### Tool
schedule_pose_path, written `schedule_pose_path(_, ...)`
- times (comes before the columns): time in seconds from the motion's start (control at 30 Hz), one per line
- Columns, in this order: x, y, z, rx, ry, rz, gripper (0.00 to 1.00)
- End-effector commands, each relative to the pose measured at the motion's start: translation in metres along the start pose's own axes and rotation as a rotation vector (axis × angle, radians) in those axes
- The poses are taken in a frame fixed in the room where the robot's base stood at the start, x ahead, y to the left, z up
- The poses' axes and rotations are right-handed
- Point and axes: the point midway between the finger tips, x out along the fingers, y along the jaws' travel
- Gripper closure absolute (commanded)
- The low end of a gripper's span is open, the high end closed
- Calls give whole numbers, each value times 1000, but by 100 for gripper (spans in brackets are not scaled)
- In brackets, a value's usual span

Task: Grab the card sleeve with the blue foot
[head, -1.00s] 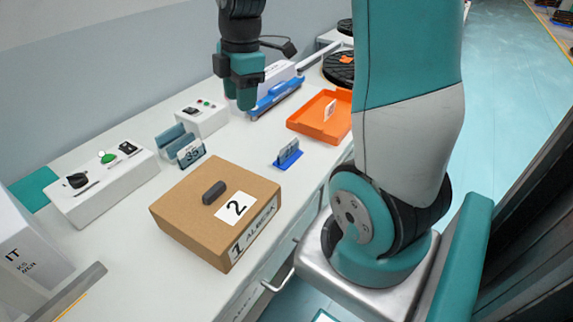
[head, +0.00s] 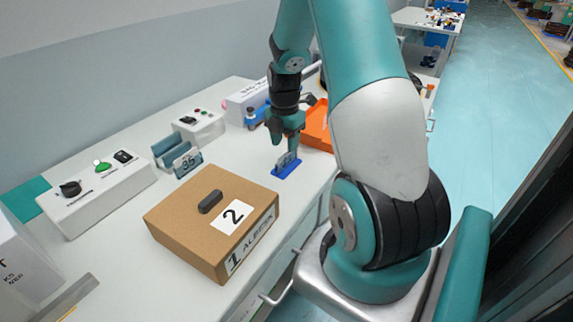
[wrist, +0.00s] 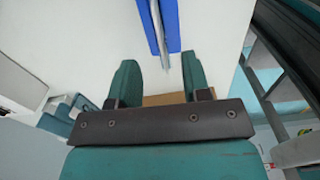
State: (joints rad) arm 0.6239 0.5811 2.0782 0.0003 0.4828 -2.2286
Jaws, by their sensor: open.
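The card sleeve with the blue foot (head: 286,169) stands upright on the white bench, just right of the cardboard box. My gripper (head: 287,142) is open and points down, right above and behind the sleeve; its fingers overlap the sleeve's top in the head view. In the wrist view the blue foot and the sleeve's thin edge (wrist: 158,30) show at the top, ahead of the two teal fingertips (wrist: 160,72).
A cardboard box (head: 180,218) with a dark handle stands close to the left. An orange tray (head: 318,128) is behind and right. A teal stand with a "35" card (head: 188,163) and a white switch box (head: 197,128) are farther left.

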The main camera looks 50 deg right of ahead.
Motion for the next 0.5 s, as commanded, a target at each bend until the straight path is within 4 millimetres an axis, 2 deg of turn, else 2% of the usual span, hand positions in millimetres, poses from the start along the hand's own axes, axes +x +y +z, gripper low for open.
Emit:
schedule_pose_path(0.17, 11, -1, 0, 0, 1, -1, 56)
schedule_pose_path(0.4, 47, -3, 4, 0, 3, -3, 56)
schedule_pose_path(0.5, 56, -3, 4, 0, 1, -1, 56)
